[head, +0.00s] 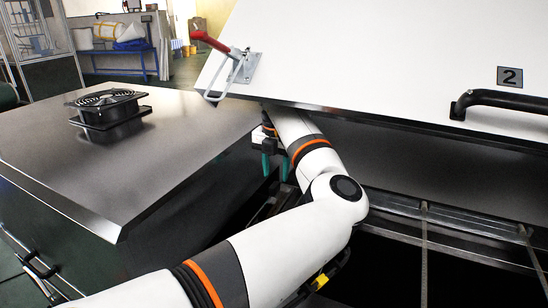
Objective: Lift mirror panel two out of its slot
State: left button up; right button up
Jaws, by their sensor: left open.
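My left gripper (275,167) is beneath the panel's lower left edge, beside the metal housing. Its teal fingers point down, open, with nothing seen between them. My left arm hides part of the opening. My right gripper is not in view.
The panel carries a black handle (500,101) and a red-handled toggle clamp (234,62). A metal housing (160,150) with a black fan (107,105) stands at left. Rails and thin rods (424,250) cross the dark opening at lower right. A blue table (122,62) stands far back.

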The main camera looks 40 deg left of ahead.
aim_at(276, 195)
pick_arm(q)
notch_tip(276, 195, down, 9)
jog(key=shift+r+p, duration=0.2)
jog(key=shift+p, duration=0.45)
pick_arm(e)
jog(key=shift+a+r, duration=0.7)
pick_arm(q)
jog(key=shift+c, duration=0.5)
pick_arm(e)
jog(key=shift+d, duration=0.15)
pick_arm(q)
grip_shut()
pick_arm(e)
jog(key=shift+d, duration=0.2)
